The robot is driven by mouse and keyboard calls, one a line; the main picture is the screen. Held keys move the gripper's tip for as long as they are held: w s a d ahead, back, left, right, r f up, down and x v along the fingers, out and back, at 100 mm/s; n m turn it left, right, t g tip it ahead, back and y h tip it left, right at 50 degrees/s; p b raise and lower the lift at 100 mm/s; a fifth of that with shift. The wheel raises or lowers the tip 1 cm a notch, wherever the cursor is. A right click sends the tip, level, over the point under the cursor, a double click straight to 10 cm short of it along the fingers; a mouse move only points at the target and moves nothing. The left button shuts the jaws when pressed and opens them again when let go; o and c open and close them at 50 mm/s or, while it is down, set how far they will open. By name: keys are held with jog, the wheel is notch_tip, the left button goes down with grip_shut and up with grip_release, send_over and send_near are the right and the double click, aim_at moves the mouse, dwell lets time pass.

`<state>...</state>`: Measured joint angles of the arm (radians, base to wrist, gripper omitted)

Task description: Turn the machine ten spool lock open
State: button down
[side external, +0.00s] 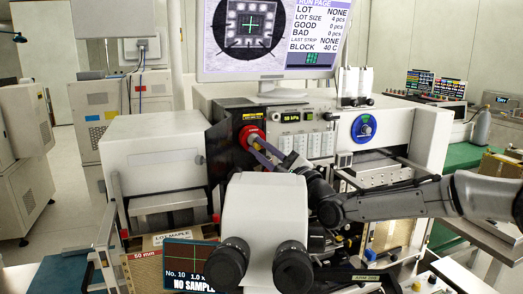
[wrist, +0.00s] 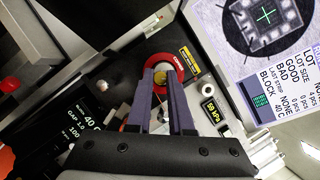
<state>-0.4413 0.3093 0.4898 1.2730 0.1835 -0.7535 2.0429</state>
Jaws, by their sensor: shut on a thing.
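The machine's spool (side external: 247,132) shows as a round red-rimmed disc on the front panel, left of the row of controls. It also shows in the wrist view as a red ring (wrist: 181,68). A small yellowish spool lock (wrist: 160,76) sits at its middle, between my fingertips. My gripper (side external: 258,149) reaches in from the right. Its two long purple-grey fingers are shut on the spool lock in the wrist view (wrist: 161,80). The fingers hide the sides of the lock, so its turn angle cannot be told.
A dark open door panel (side external: 218,150) stands just left of the spool. A small pressure display (wrist: 209,112) and a round fitting (wrist: 207,87) lie right of the fingers.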

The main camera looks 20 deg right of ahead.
jog(key=shift+n, duration=0.5)
jog(key=n+g, duration=0.1)
jog(key=n, duration=0.3)
jog(key=shift+d+r+g+y, duration=0.1)
jog(key=shift+r+g+y, duration=0.1)
jog(key=shift+g+y, duration=0.2)
jog(key=shift+n+g, duration=0.6)
jog(key=shift+n, duration=1.2)
jog(key=c, duration=0.8)
grip_release()
jog(key=shift+s, duration=0.1)
notch_tip(320, 180, up, 7)
jog(key=s+d, duration=0.1)
jog(key=s, duration=0.1)
jog(key=shift+s, duration=0.3)
